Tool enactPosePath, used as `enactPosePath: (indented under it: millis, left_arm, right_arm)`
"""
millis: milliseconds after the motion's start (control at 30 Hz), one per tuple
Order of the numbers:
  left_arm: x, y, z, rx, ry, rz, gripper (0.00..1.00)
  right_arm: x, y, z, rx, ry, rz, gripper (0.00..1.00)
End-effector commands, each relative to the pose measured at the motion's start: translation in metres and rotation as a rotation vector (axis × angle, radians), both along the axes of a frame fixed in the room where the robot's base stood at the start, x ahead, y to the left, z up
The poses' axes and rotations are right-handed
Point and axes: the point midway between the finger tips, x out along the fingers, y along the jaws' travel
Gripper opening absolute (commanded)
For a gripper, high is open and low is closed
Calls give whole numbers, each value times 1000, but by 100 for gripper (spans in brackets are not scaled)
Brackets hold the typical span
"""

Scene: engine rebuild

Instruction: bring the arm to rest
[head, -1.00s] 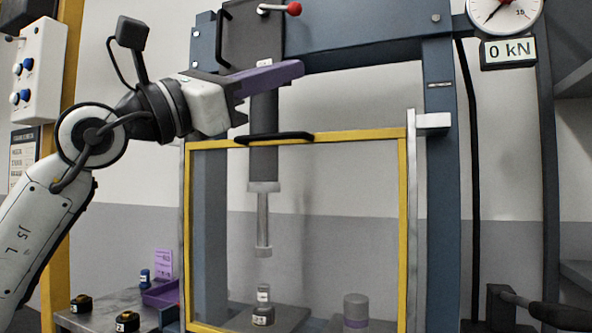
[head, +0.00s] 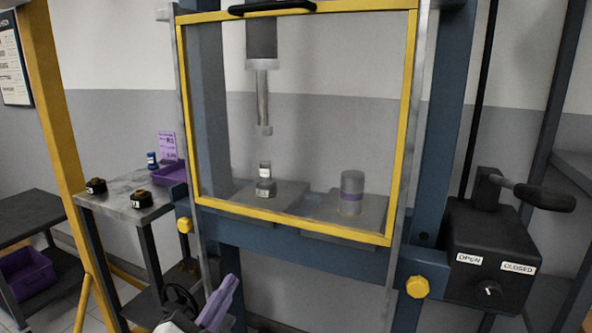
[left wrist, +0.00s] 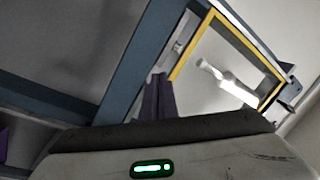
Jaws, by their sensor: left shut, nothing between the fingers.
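My left gripper (head: 222,300) is low in the head view, below the press's guard frame, at the bottom edge. Its purple fingers are together with nothing between them. They also show in the left wrist view (left wrist: 158,98), with the yellow-edged frame beyond. Most of my left arm is out of the head view. My right gripper is in neither view.
The press has a yellow guard frame (head: 300,222) with a small part (head: 265,184) and a grey cylinder (head: 351,193) behind it. A side table (head: 125,200) at left holds black parts and a purple tray (head: 170,173). A black valve box (head: 490,245) stands at right.

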Motion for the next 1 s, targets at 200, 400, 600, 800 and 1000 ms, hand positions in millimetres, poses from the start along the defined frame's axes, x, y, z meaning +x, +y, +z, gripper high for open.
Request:
enactPosePath:
  millis: [200, 400, 600, 800, 1000]
  left_arm:
    - [-88, 22, -149, -299, 462, 92, 0]
    - [-194, 28, -245, -525, 828, 197, 0]
    - [-268, 26, -287, -657, 1040, 272, 0]
    - [-286, 25, -295, -690, 1091, 290, 0]
    - [-285, 25, -295, -688, 1088, 289, 0]
  right_arm:
    - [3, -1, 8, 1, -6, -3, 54]
    - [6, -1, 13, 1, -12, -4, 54]
    - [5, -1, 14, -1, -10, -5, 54]
    - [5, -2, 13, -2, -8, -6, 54]
    - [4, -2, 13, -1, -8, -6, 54]
